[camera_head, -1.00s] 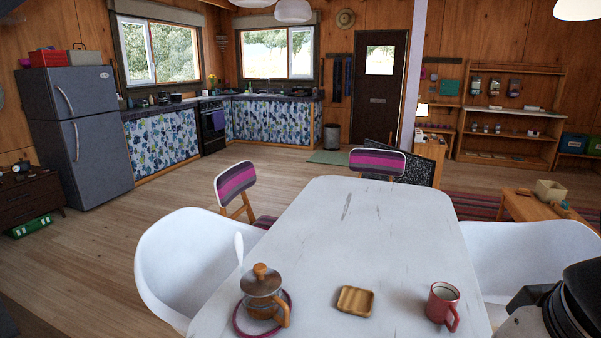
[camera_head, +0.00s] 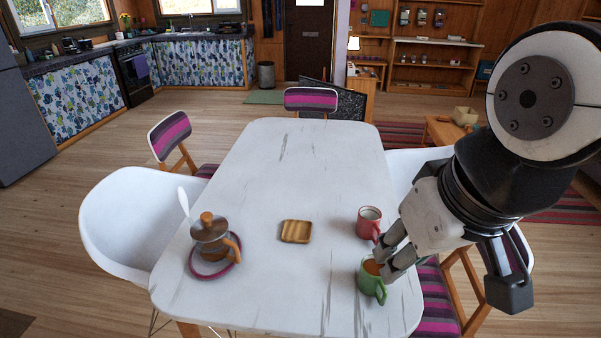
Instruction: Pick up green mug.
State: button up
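The green mug (camera_head: 370,283) stands upright on the near right part of the white table (camera_head: 300,180), its handle toward the lower right. Something orange-brown shows inside its rim. My gripper (camera_head: 387,254) is at the right of the mug's rim, reaching in from the right. Its two fingers look spread apart, with nothing seen held between them. The fingertips overlap the mug's upper right edge in the picture; I cannot tell whether they touch it.
A red mug (camera_head: 369,223) stands just behind the green mug, close to my gripper. A small wooden tray (camera_head: 297,232) lies to the left. The table's far half is clear. Chairs surround the table.

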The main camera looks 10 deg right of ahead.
aim_at(370, 283)
jog(key=k+l+u, duration=0.15)
jog(key=l, duration=0.3)
jog(key=k+l+u, duration=0.1)
jog(key=l, duration=0.3)
jog(key=k+l+u, duration=0.15)
jog(key=k+l, duration=0.15)
jog(key=k+l+u, duration=0.15)
jog(key=l, duration=0.3)
jog(key=k, duration=0.1)
